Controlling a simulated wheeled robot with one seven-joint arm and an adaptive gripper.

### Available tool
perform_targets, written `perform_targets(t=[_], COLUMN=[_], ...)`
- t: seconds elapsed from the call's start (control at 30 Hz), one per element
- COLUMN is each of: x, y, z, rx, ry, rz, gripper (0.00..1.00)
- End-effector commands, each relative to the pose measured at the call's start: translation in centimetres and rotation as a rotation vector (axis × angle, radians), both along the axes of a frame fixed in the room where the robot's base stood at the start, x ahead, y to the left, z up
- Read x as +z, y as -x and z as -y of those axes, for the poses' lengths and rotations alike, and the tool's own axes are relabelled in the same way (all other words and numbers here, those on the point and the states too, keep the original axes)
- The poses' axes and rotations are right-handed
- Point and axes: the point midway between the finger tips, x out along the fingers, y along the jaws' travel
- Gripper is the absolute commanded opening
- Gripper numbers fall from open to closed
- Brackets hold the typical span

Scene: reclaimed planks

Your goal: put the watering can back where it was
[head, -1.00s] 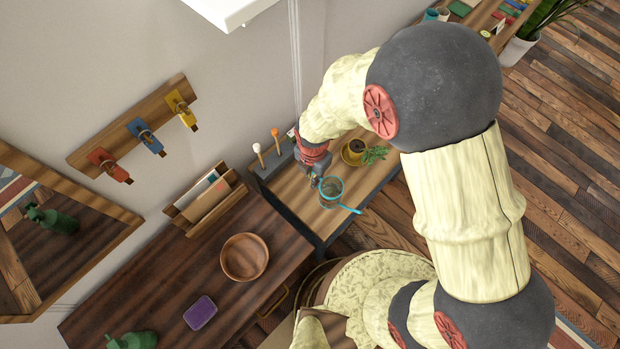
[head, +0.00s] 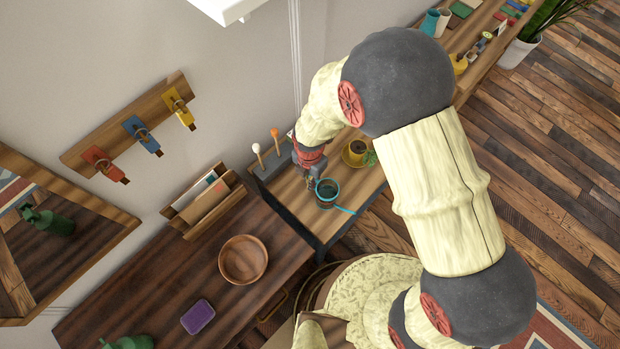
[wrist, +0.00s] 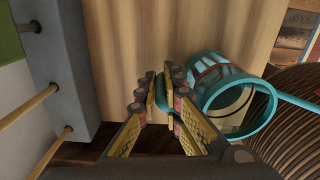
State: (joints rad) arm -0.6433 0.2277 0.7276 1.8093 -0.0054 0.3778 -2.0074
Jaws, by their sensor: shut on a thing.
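The teal watering can (head: 326,202) is an open cup with a long thin spout pointing toward the front right. It is over the light wooden top (head: 291,190) of the dark-framed table by the wall. My gripper (head: 311,183) is at the can's left side. In the wrist view my gripper (wrist: 163,92) is shut on the can's handle, and the can's body (wrist: 212,78) is just right of the fingers with its mouth and spout in sight. I cannot tell whether its base touches the wood.
A grey rack (head: 268,172) with a white-tipped and an orange-tipped stick stands left of the can. A yellow pot (head: 354,151) and a partly hidden green plant (head: 370,158) stand behind it. A darker dresser holds a wooden bowl (head: 243,259) and a purple box (head: 197,316).

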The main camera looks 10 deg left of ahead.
Motion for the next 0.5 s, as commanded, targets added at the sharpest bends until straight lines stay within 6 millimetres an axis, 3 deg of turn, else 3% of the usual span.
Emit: perform_targets(t=[0.33, 0.5], x=[-0.16, -0.22], y=[0.08, 0.15], z=[0.07, 0.11], rx=[0.000, 0.000], ry=[0.001, 0.003], rz=[-0.002, -0.004], gripper=[0.25, 0.26])
